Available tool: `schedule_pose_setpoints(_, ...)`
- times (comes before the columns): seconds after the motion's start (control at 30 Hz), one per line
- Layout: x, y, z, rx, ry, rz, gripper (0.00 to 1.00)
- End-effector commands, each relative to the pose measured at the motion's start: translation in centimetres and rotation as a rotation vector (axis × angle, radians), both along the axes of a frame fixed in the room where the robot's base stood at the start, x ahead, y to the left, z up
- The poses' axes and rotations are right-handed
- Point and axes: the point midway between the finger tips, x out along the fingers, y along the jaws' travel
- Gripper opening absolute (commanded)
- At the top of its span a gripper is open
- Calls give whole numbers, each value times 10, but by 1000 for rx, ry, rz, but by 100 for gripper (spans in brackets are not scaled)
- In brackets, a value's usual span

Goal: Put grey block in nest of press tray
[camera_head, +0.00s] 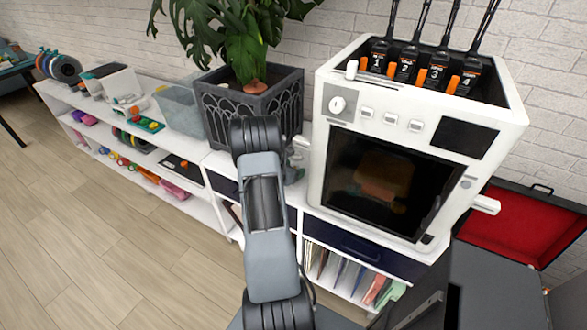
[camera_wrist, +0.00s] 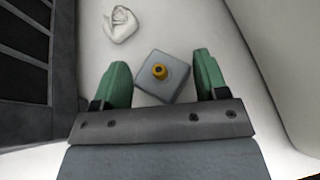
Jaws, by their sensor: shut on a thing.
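In the head view, my arm reaches to the gap between the plant pot and the white machine, and hides most of that spot; the block cannot be made out there. I cannot identify the press tray or its nest in either view.
The dark plant pot (camera_head: 293,97) stands left of the white machine (camera_head: 315,160), leaving a narrow gap. A white crumpled-looking object (camera_wrist: 121,25) lies beyond the block. A clear bin (camera_head: 180,110) stands farther left on the white shelf unit. An open red-lined case (camera_head: 520,228) is at right.

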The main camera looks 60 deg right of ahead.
Motion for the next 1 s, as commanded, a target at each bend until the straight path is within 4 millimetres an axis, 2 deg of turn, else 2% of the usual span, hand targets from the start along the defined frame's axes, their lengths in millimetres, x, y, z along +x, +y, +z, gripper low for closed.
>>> schedule_pose_setpoints(0.33,0,0,-4,0,0,0,43)
schedule_pose_setpoints(0.37,0,0,-4,0,0,0,68)
schedule_pose_setpoints(0.63,0,0,-3,0,0,0,92)
schedule_pose_setpoints(0.97,0,0,3,0,0,0,92)
schedule_pose_setpoints(1.0,2,5,3,0,0,2,92)
